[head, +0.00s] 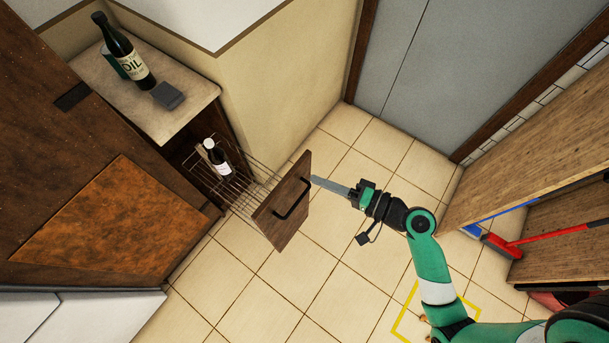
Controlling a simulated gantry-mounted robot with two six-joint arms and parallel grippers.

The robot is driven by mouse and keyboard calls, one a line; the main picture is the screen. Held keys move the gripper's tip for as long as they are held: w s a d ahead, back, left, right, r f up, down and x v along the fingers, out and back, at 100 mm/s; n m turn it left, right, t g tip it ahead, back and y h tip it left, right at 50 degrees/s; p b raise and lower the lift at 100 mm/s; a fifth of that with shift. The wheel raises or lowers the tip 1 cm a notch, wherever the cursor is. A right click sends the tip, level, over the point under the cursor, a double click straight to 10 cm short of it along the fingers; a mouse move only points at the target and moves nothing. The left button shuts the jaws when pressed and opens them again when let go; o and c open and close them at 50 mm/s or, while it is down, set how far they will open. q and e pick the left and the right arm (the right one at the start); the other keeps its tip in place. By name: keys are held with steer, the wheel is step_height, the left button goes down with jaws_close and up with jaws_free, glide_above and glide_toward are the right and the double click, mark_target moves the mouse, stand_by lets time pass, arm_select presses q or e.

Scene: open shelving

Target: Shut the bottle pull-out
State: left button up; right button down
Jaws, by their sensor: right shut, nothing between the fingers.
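The bottle pull-out's wooden front panel (277,213) stands out from the cabinet, with a black bar handle (292,200) on its outer face. Behind it the wire basket (243,188) shows, drawn out of the cabinet opening. A dark bottle with a white label (218,160) stands in the basket near the opening. My right gripper (318,182) is shut and empty. Its fingertips are at the upper right edge of the panel, beside the handle; I cannot tell whether they touch the panel. My left gripper is not in view.
An oil bottle (128,58) and a small grey block (168,95) are on the countertop (190,115) above the pull-out. Tiled floor (330,260) lies clear around the panel. A wooden shelf unit (540,180) with a red-handled tool (545,237) stands at right.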

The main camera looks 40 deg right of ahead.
steer(key=s+f+m+h+b, duration=0.1)
steer(key=s+f+b, duration=0.2)
steer(key=f, duration=0.5)
steer(key=s+f+m+h+b, duration=0.1)
steer(key=s+f+m+b, duration=0.15)
steer(key=f, duration=0.45)
steer(key=b, duration=0.6)
glide_toward(294, 192)
steer(key=shift+g, duration=0.4)
steer(key=x, duration=0.5)
steer(key=shift+w+a+r, duration=0.1)
steer(key=shift+w+r, duration=0.15)
steer(key=shift+w, duration=0.2)
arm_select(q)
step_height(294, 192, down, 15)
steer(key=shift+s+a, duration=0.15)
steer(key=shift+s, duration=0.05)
arm_select(e)
steer(key=shift+w, duration=0.35)
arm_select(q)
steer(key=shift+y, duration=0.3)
